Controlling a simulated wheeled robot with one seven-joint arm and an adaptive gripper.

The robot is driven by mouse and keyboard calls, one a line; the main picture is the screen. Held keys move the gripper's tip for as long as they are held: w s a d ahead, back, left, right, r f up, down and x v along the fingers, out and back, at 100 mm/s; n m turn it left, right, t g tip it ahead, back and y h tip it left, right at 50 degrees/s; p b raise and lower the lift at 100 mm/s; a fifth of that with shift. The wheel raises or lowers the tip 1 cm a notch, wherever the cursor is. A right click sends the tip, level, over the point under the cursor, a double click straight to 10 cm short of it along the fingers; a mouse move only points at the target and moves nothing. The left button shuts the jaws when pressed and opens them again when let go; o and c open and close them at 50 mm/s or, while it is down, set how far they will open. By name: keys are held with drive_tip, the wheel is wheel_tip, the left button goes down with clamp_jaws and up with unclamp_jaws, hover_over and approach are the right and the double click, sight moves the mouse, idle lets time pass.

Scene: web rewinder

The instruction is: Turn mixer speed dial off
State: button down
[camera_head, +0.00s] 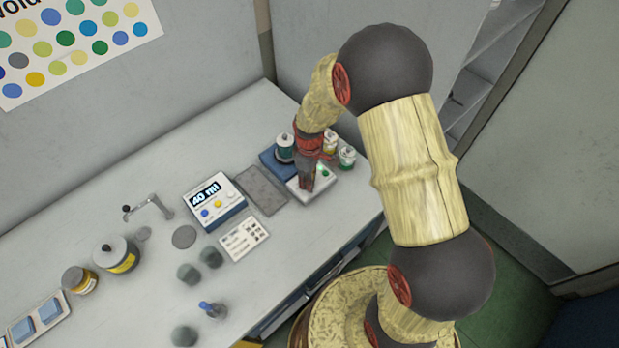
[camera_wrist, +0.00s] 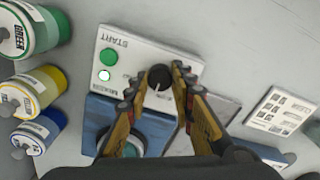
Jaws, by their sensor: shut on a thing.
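The mixer (camera_wrist: 128,40) is a white panel marked MIXER and START. It has a green button (camera_wrist: 109,57) and a small pale green light. Its black round speed dial (camera_wrist: 160,76) bears a short white pointer mark. My gripper (camera_wrist: 156,82) has its two yellow-and-dark fingers on either side of the dial and is shut on it. The exact contact points are hard to make out. In the head view my gripper (camera_head: 307,180) points down at the mixer (camera_head: 327,187), and hides the dial there.
A blue unit with a jar (camera_head: 285,148) stands beside the mixer. Small labelled jars (camera_head: 347,157) stand close behind. Left are a grey mat (camera_head: 262,190), a label card (camera_head: 244,237) and a dispenser reading 40 ml (camera_head: 214,200). The bench front right is clear.

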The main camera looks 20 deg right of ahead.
drive_tip(key=n+p, duration=0.1)
drive_tip(key=n, duration=0.6)
drive_tip(key=shift+p, duration=0.35)
drive_tip(key=n+p, duration=0.1)
drive_tip(key=n, duration=0.5)
drive_tip(key=shift+n, duration=0.3)
drive_tip(key=c, duration=1.5)
unclamp_jaws()
wheel_tip(320, 180, up, 12)
